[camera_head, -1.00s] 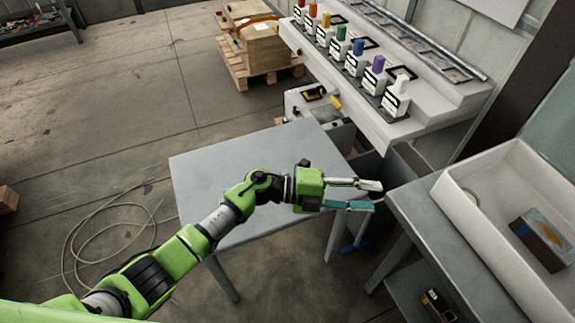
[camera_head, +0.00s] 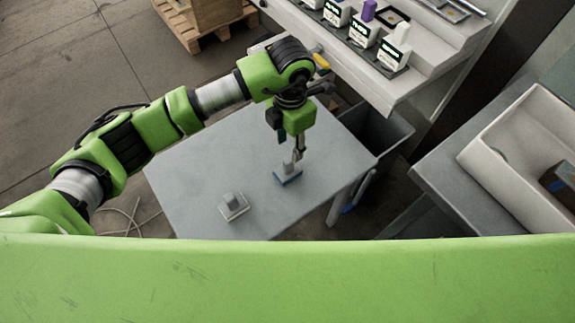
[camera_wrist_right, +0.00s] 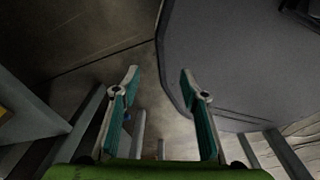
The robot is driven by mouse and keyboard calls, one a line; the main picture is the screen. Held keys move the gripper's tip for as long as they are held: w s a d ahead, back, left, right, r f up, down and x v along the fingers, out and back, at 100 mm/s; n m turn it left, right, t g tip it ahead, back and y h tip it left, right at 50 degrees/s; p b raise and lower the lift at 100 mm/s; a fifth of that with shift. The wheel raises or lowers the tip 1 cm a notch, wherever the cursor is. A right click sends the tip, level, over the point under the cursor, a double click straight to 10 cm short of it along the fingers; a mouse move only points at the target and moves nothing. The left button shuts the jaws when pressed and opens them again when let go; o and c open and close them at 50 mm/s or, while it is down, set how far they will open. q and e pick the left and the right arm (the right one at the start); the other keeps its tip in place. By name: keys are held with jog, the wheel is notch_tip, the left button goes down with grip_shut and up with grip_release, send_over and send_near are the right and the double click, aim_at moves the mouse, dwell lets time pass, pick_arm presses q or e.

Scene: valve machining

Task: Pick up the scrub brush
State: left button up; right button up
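A small brush-like thing (camera_head: 288,176) with a grey grip and a blue base stands on the grey table near its right edge; it looks like the scrub brush. My left gripper (camera_head: 297,154) points down right at its grip. The fingers show nearly edge-on, so I cannot tell whether they are closed on it or only beside it. A second block (camera_head: 234,208) with a grey grip and pale base sits on the table's front part. My right gripper (camera_wrist_right: 160,85) shows in the right wrist view, fingers wide apart and empty, over floor and a dark grey surface.
A dark bin (camera_head: 385,135) is at the table's right. A white sink-like tray (camera_head: 500,160) is farther right. My green body fills the bottom of the head view.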

aim_at(288, 160)
pick_arm(q)
notch_tip(288, 160, down, 3)
jog(key=shift+r, duration=0.1)
jog(key=shift+f, duration=0.6)
jog(key=shift+a+f+p, duration=0.1)
jog(key=shift+f+p, duration=0.25)
jog(key=shift+p, duration=0.1)
notch_tip(288, 160, down, 4)
jog(key=shift+s+a+r+p, duration=0.1)
jog(key=shift+r+p, duration=0.1)
jog(key=shift+p, duration=0.3)
jog(key=shift+f, duration=0.35)
grip_shut()
pick_arm(e)
jog(key=shift+w+a+r, duration=0.15)
jog(key=shift+w+r, duration=0.15)
jog(key=shift+r, duration=0.25)
jog(key=shift+w+a+r, duration=0.15)
jog(key=shift+w+r, duration=0.15)
jog(key=shift+r, duration=0.25)
